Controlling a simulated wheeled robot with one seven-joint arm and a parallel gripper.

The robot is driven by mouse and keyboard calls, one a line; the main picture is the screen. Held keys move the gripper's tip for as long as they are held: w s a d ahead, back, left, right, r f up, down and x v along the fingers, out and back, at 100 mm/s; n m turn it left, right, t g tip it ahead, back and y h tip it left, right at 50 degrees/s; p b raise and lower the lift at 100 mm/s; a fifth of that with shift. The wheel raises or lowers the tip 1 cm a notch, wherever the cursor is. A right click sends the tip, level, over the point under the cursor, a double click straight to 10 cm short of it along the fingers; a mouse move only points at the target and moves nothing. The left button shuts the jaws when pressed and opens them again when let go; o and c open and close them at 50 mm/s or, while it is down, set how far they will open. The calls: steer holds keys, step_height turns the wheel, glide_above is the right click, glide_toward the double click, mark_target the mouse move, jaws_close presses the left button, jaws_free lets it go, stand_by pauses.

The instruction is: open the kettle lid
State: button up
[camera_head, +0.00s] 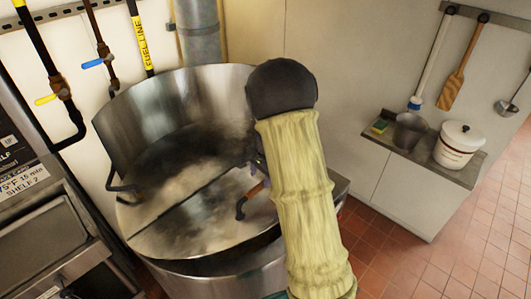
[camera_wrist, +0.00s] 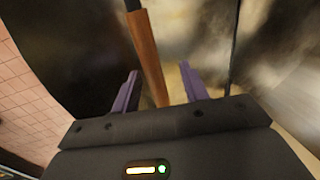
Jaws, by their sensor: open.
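The kettle (camera_head: 165,115) is a large round steel vessel with a tall curved back wall. Its flat, shiny lid (camera_head: 195,225) lies across the top, with a dark seam running over it. A brown handle (camera_head: 250,199) is near the lid's right side. In the wrist view, a brown handle bar (camera_wrist: 146,55) runs between the two purple fingers of my gripper (camera_wrist: 160,88). The fingers are apart, one on each side of the bar, with visible gaps. In the head view my arm hides most of the gripper. A dark handle (camera_head: 122,186) is at the kettle's left.
An oven-like steel unit (camera_head: 40,235) stands close at the left. Pipes with valves (camera_head: 97,62) run up the back wall. A shelf (camera_head: 425,160) at the right holds a metal pot (camera_head: 409,131) and a white bucket (camera_head: 459,145). Tiled floor (camera_head: 450,245) is clear at the lower right.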

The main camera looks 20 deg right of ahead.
step_height(320, 180, up, 15)
steer(key=s+d+b, duration=0.1)
steer(key=s+b, duration=0.1)
steer(key=shift+s+f+b, duration=0.15)
steer(key=shift+s+b, duration=0.2)
steer(key=s+a+f+n+b, duration=0.1)
steer(key=s+a+f+n, duration=0.2)
steer(key=s, duration=0.6)
steer(key=s+a+f+n+h, duration=0.1)
steer(key=s+a+f+n, duration=0.2)
steer(key=s+f+n, duration=0.5)
steer(key=shift+s+a+n+t+b, duration=0.2)
steer(key=shift+s+n+t+b, duration=0.15)
steer(key=shift+s+n, duration=0.4)
steer(key=shift+c, duration=0.8)
steer(key=shift+w, duration=0.1)
